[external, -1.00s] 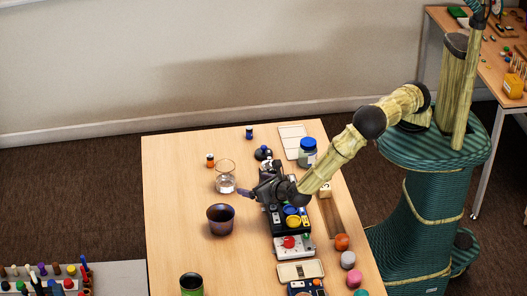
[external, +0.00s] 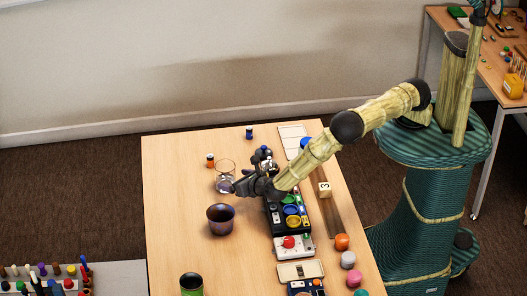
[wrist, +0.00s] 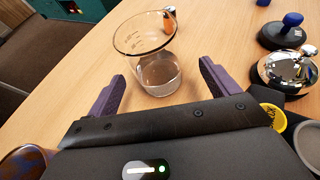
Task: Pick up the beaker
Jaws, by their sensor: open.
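The beaker (external: 225,170) is clear glass with graduation marks and some clear liquid in its lower part. It stands upright on the wooden table (external: 175,200). In the wrist view the beaker (wrist: 157,70) is just ahead of my gripper (wrist: 158,88), roughly centred between the two purple fingers. My gripper (external: 236,183) is open and empty, close beside the beaker. The near finger overlaps the beaker's lower part in the external view. The fingertips appear to reach only about its near side; I cannot tell whether they touch it.
A dark purple cup (external: 221,218) stands close in front of the beaker. A small orange bottle (external: 210,160) is just behind it. A chrome bell (wrist: 288,69) and a dark tray (external: 283,228) with coloured cups lie to the right. The table's left side is clear.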

